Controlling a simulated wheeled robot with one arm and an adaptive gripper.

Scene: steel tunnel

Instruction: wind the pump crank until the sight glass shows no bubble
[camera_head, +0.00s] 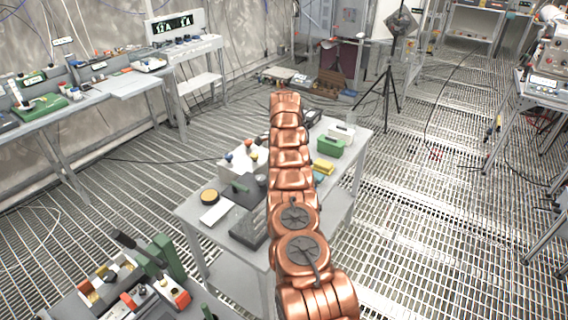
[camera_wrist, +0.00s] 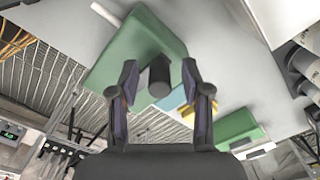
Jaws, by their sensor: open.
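In the wrist view my gripper (camera_wrist: 160,82) is open, with one finger on each side of a short dark cylinder (camera_wrist: 159,76). The cylinder looks like a crank handle; I cannot tell whether the fingers touch it. Behind it is a green block (camera_wrist: 135,40) with a white rod (camera_wrist: 106,15) at its edge. A green box (camera_head: 330,147) stands on the middle table in the head view; I cannot tell if it is the same block. My copper arm hides part of that table. I cannot make out a sight glass or bubble in either view.
The middle table (camera_head: 190,215) also holds a yellow block (camera_head: 323,167), a round yellow-topped piece (camera_head: 209,196) and a dark grey box (camera_head: 248,229). A cluttered bench (camera_head: 80,108) stands at left. A tripod (camera_head: 388,85) stands behind. The grated floor at right is mostly clear.

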